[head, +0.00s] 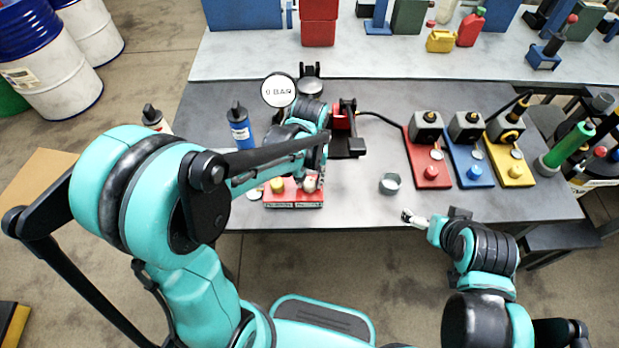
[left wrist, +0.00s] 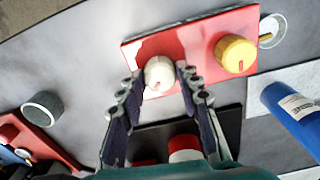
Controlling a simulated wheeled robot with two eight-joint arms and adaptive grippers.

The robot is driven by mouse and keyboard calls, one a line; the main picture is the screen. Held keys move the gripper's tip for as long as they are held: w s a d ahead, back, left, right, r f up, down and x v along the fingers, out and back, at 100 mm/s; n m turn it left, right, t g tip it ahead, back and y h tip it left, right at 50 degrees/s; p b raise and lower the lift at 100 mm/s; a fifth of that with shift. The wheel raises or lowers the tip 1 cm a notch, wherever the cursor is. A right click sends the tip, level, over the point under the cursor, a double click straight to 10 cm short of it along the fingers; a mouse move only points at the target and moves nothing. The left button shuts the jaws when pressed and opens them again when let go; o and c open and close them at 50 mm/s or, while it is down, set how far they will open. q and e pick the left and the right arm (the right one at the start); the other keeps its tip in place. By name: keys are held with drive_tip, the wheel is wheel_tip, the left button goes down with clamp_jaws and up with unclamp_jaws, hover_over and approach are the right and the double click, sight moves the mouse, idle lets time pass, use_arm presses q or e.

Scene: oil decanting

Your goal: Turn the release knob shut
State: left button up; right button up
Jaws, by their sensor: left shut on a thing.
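A red control box (head: 293,203) stands near the front edge of the table and carries two knobs. The white knob (left wrist: 159,73) sits between the fingertips of my left gripper (left wrist: 161,78), which is shut on it. The yellow knob (left wrist: 236,53) beside it is free, and it also shows in the head view (head: 277,186). In the head view my left arm reaches over the box and partly hides the white knob. A round gauge behind reads "0 BAR" (head: 279,90). My right gripper (head: 408,217) is at the table's front edge, away from the box; its fingers are too small to read.
A blue bottle (head: 240,131) stands left of my left gripper. A small grey cup (head: 390,183) is on the table to the right. Red (head: 431,176), blue (head: 474,174) and yellow (head: 514,168) stations stand further right. The table between box and cup is clear.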

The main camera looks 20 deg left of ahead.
sight(310, 182)
use_arm(q)
drive_tip(key=n, duration=0.3)
drive_tip(key=shift+n, duration=2.3)
drive_tip(key=o, duration=1.1)
drive_tip(key=shift+o, duration=0.2)
drive_tip(key=shift+r, duration=0.1)
wheel_tip(310, 182, up, 12)
